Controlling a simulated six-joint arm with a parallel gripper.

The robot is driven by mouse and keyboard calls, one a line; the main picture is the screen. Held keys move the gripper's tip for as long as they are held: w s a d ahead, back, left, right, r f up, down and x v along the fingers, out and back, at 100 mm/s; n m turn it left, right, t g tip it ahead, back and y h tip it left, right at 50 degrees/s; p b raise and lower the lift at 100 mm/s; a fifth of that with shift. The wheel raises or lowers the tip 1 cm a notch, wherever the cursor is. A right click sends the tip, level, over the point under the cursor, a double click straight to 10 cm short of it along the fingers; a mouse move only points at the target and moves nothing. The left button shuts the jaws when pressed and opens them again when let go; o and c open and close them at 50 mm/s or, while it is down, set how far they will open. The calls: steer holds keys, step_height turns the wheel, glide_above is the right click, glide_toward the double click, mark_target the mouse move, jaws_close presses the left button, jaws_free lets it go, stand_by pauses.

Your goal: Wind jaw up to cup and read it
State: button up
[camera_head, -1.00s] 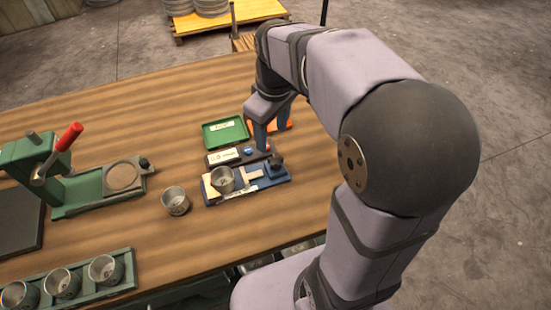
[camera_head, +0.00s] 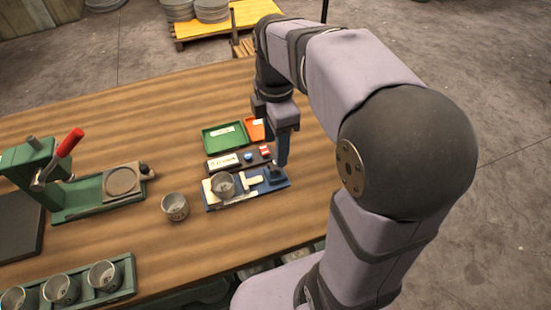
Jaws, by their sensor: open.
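A blue gauge fixture (camera_head: 238,194) sits on the table. A metal cup (camera_head: 223,184) stands upright at its left part. A pale T-shaped jaw (camera_head: 252,181) lies just right of the cup; I cannot tell whether they touch. A dark winding knob (camera_head: 271,174) is at the fixture's right end. Behind the fixture, a black panel carries a small white readout (camera_head: 223,161), too small to read. My gripper (camera_head: 281,163) points down, open, with its fingers at the knob. The view does not show whether they touch it.
The panel has a blue button (camera_head: 248,157) and a red one (camera_head: 265,151). Behind are a green tray (camera_head: 223,138) and an orange tray (camera_head: 255,129). Another cup (camera_head: 175,206) stands left. A green press (camera_head: 85,195) and a cup rack (camera_head: 120,285) stand farther left.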

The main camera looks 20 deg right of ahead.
mark_target(275, 169)
steer(key=shift+f, duration=3.2)
steer(key=shift+c, duration=0.6)
steer(key=c, duration=0.9)
